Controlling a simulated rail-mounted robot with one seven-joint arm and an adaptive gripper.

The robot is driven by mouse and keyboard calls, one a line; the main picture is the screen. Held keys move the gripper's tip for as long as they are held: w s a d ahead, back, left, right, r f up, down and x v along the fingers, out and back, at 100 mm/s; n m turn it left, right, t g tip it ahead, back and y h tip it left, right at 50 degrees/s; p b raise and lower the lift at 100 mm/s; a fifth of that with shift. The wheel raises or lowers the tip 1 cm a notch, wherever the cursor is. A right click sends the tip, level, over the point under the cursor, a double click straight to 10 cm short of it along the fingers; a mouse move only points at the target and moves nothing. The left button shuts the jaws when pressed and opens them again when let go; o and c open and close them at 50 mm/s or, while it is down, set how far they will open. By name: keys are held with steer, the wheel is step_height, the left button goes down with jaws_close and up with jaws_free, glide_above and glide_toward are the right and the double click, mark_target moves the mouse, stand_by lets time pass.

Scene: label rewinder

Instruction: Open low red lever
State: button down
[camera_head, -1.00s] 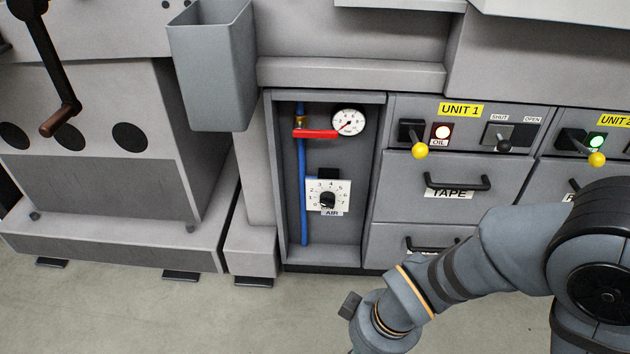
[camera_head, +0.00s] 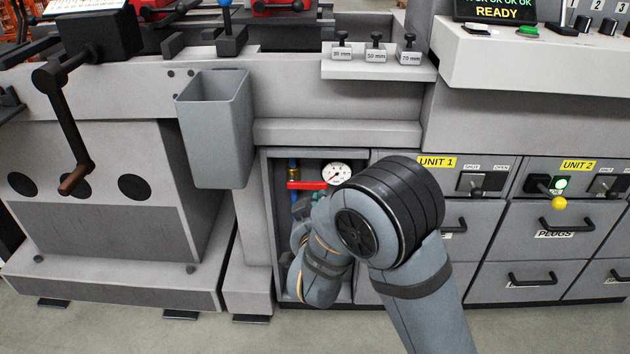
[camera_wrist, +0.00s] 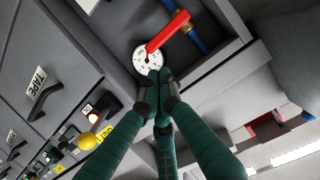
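The low red lever (camera_head: 307,185) sits inside the open recess left of the UNIT 1 panel. It lies sideways across the blue pipe (camera_head: 294,200), below the brass fitting. It also shows in the wrist view (camera_wrist: 168,32), with its free end beside the white gauge. My gripper (camera_wrist: 159,76) has green fingers with the tips drawn together, and nothing shows between them. In the wrist view the tips are over the gauge's edge, apart from the lever's free end. In the head view my arm hides most of the gripper and the lower recess with the AIR dial.
The gauge (camera_head: 337,174) is right next to the lever. The recess frame (camera_head: 265,215) bounds the space. A grey bin (camera_head: 214,130) hangs above left. The UNIT 1 drawers stand to the right. A yellow-knobbed lever (camera_wrist: 88,141) shows in the wrist view.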

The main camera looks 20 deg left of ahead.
mark_target(307, 182)
steer(key=shift+a+r, duration=0.1)
steer(key=shift+r, duration=0.3)
steer(key=x, duration=1)
steer(key=shift+a, duration=0.1)
